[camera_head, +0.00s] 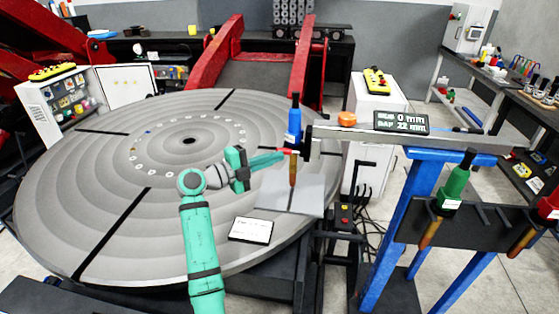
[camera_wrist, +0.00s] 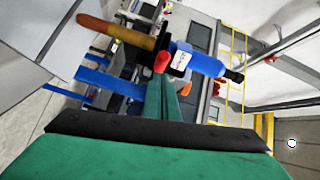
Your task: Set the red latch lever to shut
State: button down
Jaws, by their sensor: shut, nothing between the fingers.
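The red latch lever (camera_head: 289,151) shows as a small red piece beside the upright blue tool (camera_head: 294,125), near the left end of a grey beam (camera_head: 350,134). In the wrist view, its rounded red end (camera_wrist: 162,60) is just past my fingertips, in front of the blue tool (camera_wrist: 195,60) with its orange-brown lower part. My teal gripper (camera_head: 282,156) is shut and empty, its fingers reaching right to the lever. It also shows in the wrist view (camera_wrist: 162,82). I cannot tell whether the fingertips touch the lever. Its pivot is hidden.
A large grey round table (camera_head: 100,215) lies below my arm, with a grey plate (camera_head: 270,196) and a white card (camera_head: 251,230) on it. The beam carries an orange knob (camera_head: 347,118) and a display (camera_head: 401,122). A rack (camera_head: 470,222) with green and red tools stands at right.

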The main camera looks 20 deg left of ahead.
jog(key=shift+w+a+r, duration=0.2)
jog(key=shift+w+a, duration=0.4)
jog(key=shift+w, duration=0.3)
dwell(0.4)
jog(key=shift+s+d, duration=0.1)
jog(key=shift+d, duration=0.05)
jog(key=w+a+v, duration=0.1)
jog(key=a+v, duration=0.1)
jog(key=v, duration=0.9)
jog(key=shift+w+r, duration=0.15)
jog(key=shift+r, duration=0.25)
